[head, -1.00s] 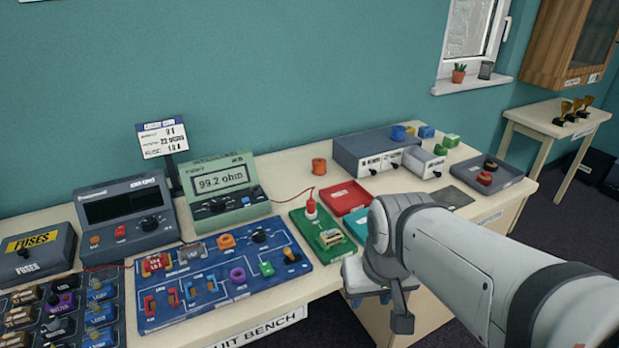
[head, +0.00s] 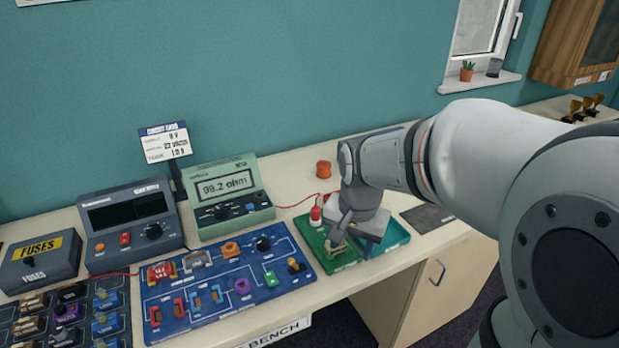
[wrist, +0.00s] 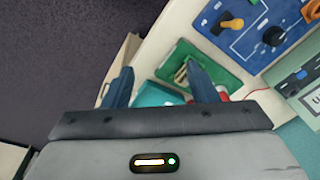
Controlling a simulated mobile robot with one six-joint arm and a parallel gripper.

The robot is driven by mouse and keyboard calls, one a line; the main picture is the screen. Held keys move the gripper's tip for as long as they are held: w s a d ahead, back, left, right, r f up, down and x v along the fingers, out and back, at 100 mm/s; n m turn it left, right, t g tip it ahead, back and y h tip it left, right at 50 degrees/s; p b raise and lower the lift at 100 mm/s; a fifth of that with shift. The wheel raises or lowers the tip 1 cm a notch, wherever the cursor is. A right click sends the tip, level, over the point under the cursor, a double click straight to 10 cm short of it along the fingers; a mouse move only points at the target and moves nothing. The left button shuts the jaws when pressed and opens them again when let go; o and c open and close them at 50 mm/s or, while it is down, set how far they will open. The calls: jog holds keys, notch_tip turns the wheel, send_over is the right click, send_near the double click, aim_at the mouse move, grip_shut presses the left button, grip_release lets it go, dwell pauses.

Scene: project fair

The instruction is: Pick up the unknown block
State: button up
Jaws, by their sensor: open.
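The block (head: 336,248), a small tan piece with darker ends, sits on the green board (head: 340,265) on the bench. It also shows in the wrist view (wrist: 181,75), close beside the right finger. My gripper (head: 352,243) is low over the green board's right side, and one finger partly covers the block in the head view. In the wrist view the two fingers (wrist: 158,68) are spread apart with nothing held between them. I cannot tell whether a finger touches the block.
A red probe (head: 315,215) stands on the green board behind the block. A teal tray (head: 396,240) lies right of my gripper. The blue circuit board (head: 215,310) and the meter reading 99.2 ohm (head: 226,190) are to the left. The bench's front edge is close by.

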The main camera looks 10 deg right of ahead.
jog(key=w+f+m+p, duration=0.1)
jog(key=w+m, duration=0.1)
jog(key=w, duration=0.1)
jog(key=w+m+g+p, duration=0.1)
jog(key=w+m, duration=0.1)
jog(key=w, duration=0.1)
jog(key=w+f+m+p, duration=0.1)
jog(key=w+m, duration=0.2)
jog(key=w, duration=0.1)
jog(key=shift+w+a+f+p, duration=0.1)
jog(key=shift+a+f+p, duration=0.15)
jog(key=shift+f+p, duration=0.1)
jog(key=shift+w+f+m, duration=0.25)
jog(key=shift+f+m, duration=0.05)
jog(key=f, duration=0.2)
jog(key=f+p, duration=0.1)
jog(key=f, duration=0.4)
jog(key=shift+w+d+f+p, duration=0.15)
jog(key=shift+d+f+p, duration=0.1)
jog(key=shift+f+p, duration=0.15)
grip_shut()
notch_tip(320, 180, up, 13)
